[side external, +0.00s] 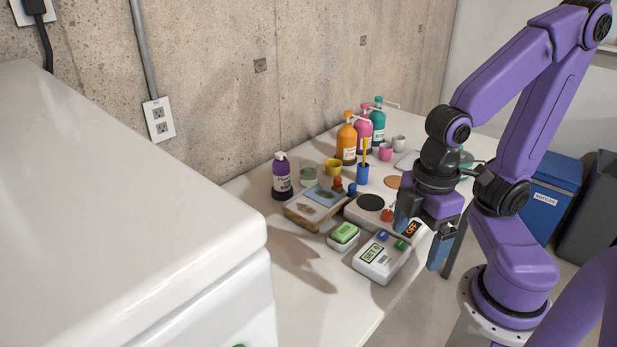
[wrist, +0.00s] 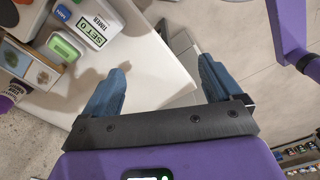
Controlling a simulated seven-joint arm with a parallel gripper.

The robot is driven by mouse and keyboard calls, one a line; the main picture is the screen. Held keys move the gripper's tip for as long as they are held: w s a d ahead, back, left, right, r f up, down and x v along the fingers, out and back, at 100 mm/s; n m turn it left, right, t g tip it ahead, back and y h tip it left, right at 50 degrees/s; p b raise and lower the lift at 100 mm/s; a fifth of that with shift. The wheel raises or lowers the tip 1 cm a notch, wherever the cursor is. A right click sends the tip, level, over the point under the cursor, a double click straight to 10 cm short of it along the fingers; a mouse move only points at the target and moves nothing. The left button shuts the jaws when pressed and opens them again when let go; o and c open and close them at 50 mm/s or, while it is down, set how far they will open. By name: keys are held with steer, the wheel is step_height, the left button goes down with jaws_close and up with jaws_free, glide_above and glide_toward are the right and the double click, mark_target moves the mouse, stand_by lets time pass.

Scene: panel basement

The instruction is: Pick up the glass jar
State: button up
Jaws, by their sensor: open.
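A small clear glass jar (side external: 308,175) stands upright on the white table, toward its back-left part in the side external view. It is beside the purple bottle and behind the wooden box. I cannot make out the jar in the wrist view. My gripper (side external: 422,232) hangs near the table's front edge, well to the right of the jar and apart from it. Its blue fingers are spread and empty. In the wrist view my gripper (wrist: 163,72) has the table's edge and the floor between its fingers.
A purple bottle (side external: 282,178), yellow cup (side external: 333,167) and blue pen holder (side external: 362,173) stand near the jar. An orange bottle (side external: 347,140) stands behind.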

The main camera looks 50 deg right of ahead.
steer(key=w+a+m+t+y, duration=0.1)
steer(key=w+a+m+y, duration=0.25)
steer(key=w+a, duration=0.55)
steer(key=w+d+f+m+t, duration=0.1)
steer(key=w+d+m+t, duration=0.15)
steer(key=w, duration=0.55)
steer(key=w+d+f+m+t, duration=0.1)
steer(key=w+m, duration=0.3)
steer(key=w, duration=0.4)
steer(key=m+t+h, duration=0.3)
steer(key=m+h, duration=0.6)
steer(key=m, duration=0.1)
glide_toward(313, 163)
steer(key=shift+g, duration=0.25)
steer(key=f, duration=0.1)
steer(key=w+f, duration=0.2)
steer(key=shift+w+a+f, duration=0.15)
steer(key=shift+w+f, duration=0.1)
steer(key=shift+f, duration=0.1)
steer(key=shift+a+x, duration=0.1)
steer(key=shift+x, duration=1.25)
steer(key=shift+a+x, duration=0.15)
steer(key=shift+x, duration=1.2)
